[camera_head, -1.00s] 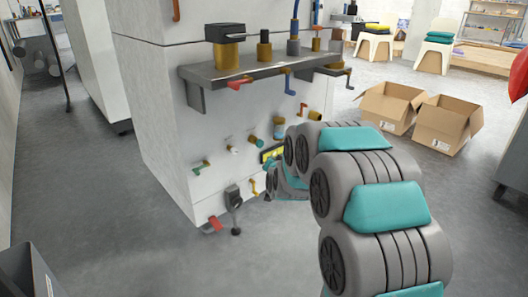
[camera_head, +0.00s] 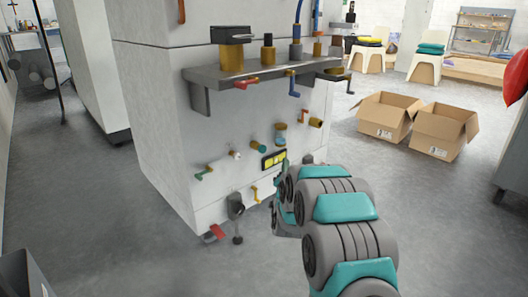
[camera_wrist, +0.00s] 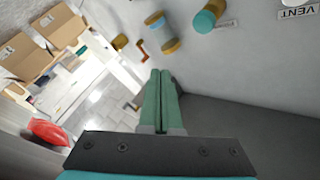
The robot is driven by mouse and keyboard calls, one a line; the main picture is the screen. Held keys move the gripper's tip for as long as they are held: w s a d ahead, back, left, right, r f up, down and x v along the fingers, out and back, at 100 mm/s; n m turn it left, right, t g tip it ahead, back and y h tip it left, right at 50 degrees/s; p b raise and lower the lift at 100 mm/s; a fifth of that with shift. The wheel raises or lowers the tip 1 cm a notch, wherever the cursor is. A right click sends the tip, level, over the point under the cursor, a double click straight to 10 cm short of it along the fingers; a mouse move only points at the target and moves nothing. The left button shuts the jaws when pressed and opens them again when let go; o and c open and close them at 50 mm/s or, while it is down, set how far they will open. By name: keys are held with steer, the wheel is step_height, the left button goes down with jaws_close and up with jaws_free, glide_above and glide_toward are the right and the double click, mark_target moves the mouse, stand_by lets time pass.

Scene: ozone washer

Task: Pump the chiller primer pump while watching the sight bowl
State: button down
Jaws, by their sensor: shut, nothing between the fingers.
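The white machine cabinet (camera_head: 160,110) carries a small glass bowl with brass ends (camera_head: 281,134), which looks like the sight bowl. The bowl also shows in the wrist view (camera_wrist: 161,31), ahead of my fingers and apart from them. A black fitting with a rod and knob (camera_head: 236,207) sits low on the panel. I cannot tell which fitting is the primer pump. My gripper (camera_wrist: 161,76) is shut and empty, its green fingers together in front of the panel. In the head view my arm hides part of the cabinet's lower right.
A grey shelf (camera_head: 217,77) with brass valves and coloured handles juts from the cabinet. Open cardboard boxes (camera_head: 445,128) stand right.

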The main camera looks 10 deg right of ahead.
mark_target(264, 151)
steer(key=w+a+p, duration=0.1)
steer(key=w+a, duration=0.4)
steer(key=w, duration=0.2)
stand_by(0.5)
steer(key=shift+w+a, duration=0.15)
stand_by(1.7)
steer(key=shift+w+a, duration=0.2)
steer(key=shift+w, duration=0.05)
steer(key=shift+w+a+p, duration=0.35)
steer(key=shift+w+a, duration=0.4)
steer(key=shift+w, duration=0.2)
stand_by(1.7)
steer(key=shift+s+d+b, duration=0.3)
steer(key=shift+s+d, duration=0.15)
steer(key=shift+s, duration=0.2)
steer(key=shift+s+d+b, duration=0.25)
steer(key=shift+s+d, duration=0.2)
steer(key=shift+s, duration=0.15)
steer(key=shift+d, duration=0.1)
